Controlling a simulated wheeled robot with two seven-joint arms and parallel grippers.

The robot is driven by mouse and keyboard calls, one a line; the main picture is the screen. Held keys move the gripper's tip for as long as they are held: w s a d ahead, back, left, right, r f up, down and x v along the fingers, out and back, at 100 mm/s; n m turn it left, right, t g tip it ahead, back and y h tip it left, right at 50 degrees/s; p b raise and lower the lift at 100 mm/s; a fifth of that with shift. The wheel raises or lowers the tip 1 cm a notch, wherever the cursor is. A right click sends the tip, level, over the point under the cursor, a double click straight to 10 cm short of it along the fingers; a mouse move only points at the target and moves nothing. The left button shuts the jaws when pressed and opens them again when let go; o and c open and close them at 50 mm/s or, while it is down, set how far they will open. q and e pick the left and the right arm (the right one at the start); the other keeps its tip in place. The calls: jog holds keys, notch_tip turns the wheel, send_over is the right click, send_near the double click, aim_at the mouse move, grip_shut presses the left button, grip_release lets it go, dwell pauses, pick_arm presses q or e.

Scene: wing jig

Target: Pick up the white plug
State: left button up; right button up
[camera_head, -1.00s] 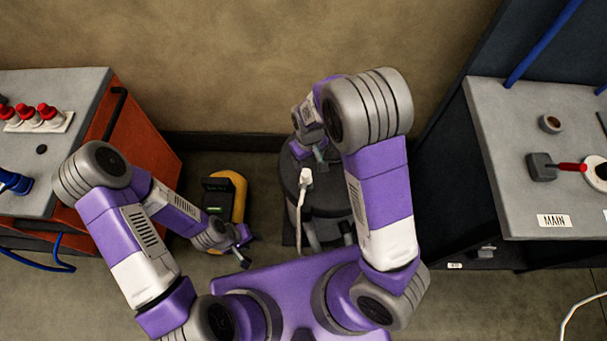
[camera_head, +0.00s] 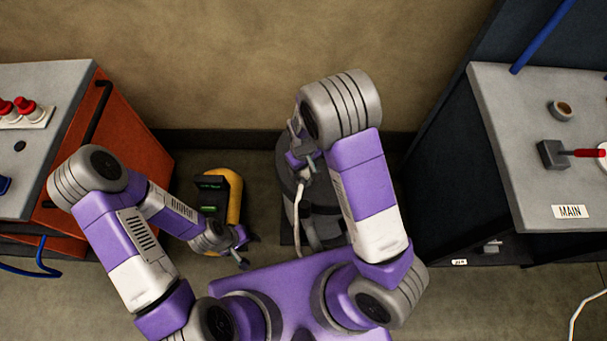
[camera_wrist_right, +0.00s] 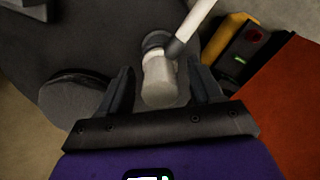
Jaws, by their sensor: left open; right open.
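The white plug (camera_wrist_right: 160,82) shows in the right wrist view, with a white cable (camera_wrist_right: 196,24) running from its dark neck. My right gripper (camera_wrist_right: 163,88) is open, with one finger on each side of the plug. I cannot tell whether the fingers touch it. In the head view, my right gripper (camera_head: 307,163) is over the dark round drum (camera_head: 327,213) and largely covers the plug; the white cable (camera_head: 299,208) hangs down below it. My left gripper (camera_head: 242,248) is open and empty, low near the yellow device (camera_head: 235,199).
An orange cabinet (camera_head: 132,146) with a grey top stands at the left. A grey bench (camera_head: 510,150) with a MAIN label, a lever and a small cup stands at the right. Floor is clear between the drum and the right bench.

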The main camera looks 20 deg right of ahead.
jog(key=c, duration=1.1)
notch_tip(320, 180, up, 10)
jog(key=p, duration=0.3)
notch_tip(320, 180, up, 3)
jog(key=p, duration=0.3)
jog(key=shift+r, duration=0.1)
